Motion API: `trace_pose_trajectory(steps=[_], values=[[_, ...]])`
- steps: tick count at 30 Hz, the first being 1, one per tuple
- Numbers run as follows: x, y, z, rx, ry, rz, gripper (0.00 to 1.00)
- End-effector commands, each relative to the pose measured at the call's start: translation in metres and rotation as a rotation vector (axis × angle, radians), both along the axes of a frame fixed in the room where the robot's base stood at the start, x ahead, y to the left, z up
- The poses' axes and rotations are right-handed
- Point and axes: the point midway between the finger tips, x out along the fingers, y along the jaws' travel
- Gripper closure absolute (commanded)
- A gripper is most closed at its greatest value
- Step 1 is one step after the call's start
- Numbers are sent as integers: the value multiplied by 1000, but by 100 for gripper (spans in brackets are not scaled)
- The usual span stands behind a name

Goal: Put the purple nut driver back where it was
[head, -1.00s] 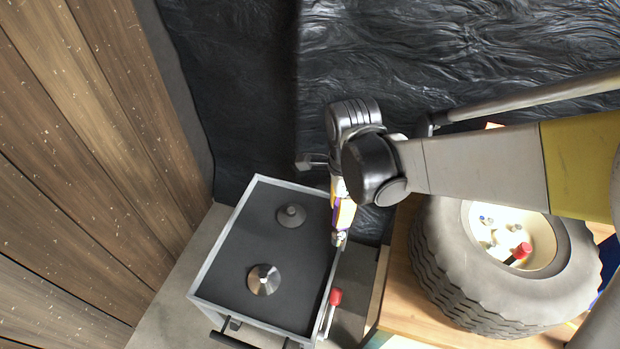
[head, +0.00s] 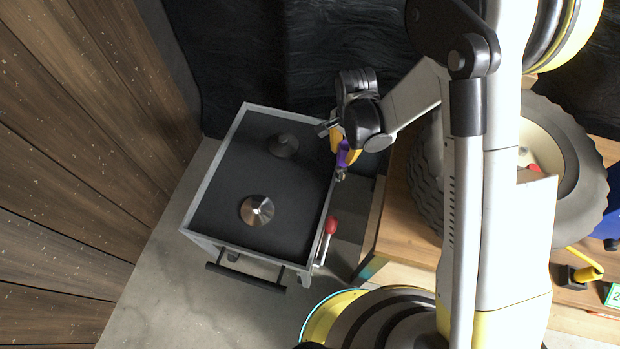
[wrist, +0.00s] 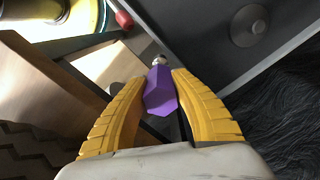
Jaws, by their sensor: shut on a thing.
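The purple nut driver (wrist: 160,88) is held between the yellow fingers of my gripper (wrist: 158,95), its purple handle nearest the wrist camera and a silver tip pointing away. In the head view the purple handle (head: 343,152) shows at my gripper (head: 345,150), which is at the right rim of the grey cart (head: 205,185). The tip is close to that rim; I cannot tell whether it touches. No holder for the driver can be clearly made out.
On the cart top are a shiny metal cone (head: 257,210) and a darker one (head: 283,145). A wooden bench (head: 395,220) with a large tyre (head: 590,150) is to the right.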

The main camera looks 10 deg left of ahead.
Motion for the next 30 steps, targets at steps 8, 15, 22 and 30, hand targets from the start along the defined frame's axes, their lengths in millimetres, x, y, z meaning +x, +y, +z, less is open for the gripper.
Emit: trace_pose_trajectory(steps=[8,15,22,30], values=[[-14,68,-45,0,0,4,100],[-18,93,-58,0,0,-1,100],[-19,94,-87,0,0,-2,100],[-19,94,-96,0,0,-2,100]])
